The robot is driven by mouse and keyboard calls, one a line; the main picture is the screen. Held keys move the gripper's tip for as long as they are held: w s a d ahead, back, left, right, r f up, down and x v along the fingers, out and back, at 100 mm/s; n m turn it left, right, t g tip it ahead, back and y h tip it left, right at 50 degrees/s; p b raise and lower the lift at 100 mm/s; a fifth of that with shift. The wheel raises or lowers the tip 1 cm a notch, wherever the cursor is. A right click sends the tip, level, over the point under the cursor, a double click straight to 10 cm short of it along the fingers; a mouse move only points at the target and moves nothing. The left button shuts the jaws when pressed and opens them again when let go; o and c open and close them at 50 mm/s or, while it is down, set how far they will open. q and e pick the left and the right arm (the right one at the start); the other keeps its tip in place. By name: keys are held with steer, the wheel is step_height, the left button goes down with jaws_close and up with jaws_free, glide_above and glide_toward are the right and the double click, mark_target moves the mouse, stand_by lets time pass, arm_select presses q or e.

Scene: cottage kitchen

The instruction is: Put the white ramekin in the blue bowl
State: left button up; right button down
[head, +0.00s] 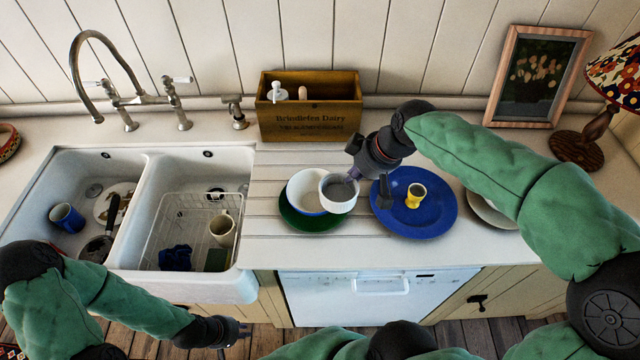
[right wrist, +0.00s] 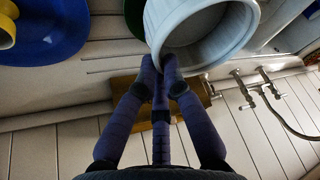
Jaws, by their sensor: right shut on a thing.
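The white ramekin (head: 340,205) is in the head view, just left of my right gripper (head: 354,174). My right gripper is shut on its rim; the ramekin (right wrist: 195,52) and the fingers (right wrist: 162,76) also show in the right wrist view. The blue bowl (head: 303,192), white inside with blue on its outside, stands on a dark green plate (head: 309,225). The ramekin overlaps the bowl's right side in the head view and hides part of it. My left gripper (head: 244,330) is low in front of the counter, apart from these things; its jaw opening is too small to tell.
A blue plate (head: 436,220) with a yellow egg cup (head: 416,194) lies to the right of the ramekin. A pale plate (head: 488,212) is partly behind my right arm. A wooden box (head: 310,110) stands behind. The double sink (head: 145,225) is at left, with a wire rack and mug.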

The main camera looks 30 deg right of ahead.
steer(key=w+f, duration=0.2)
steer(key=w+a+f+b, duration=0.1)
steer(key=w+f, duration=0.1)
steer(key=w, duration=0.1)
steer(key=w+a+f+b, duration=0.1)
steer(key=w+f, duration=0.2)
steer(key=shift+w, duration=0.25)
steer(key=shift+w+f, duration=0.2)
steer(key=shift+f, duration=0.1)
step_height(320, 180, down, 4)
steer(key=shift+w+r+b, duration=0.15)
steer(key=shift+r+b, duration=0.1)
steer(key=shift+b, duration=0.45)
steer(key=shift+r, duration=0.1)
steer(key=shift+f+b, duration=0.3)
steer(key=shift+f, duration=0.15)
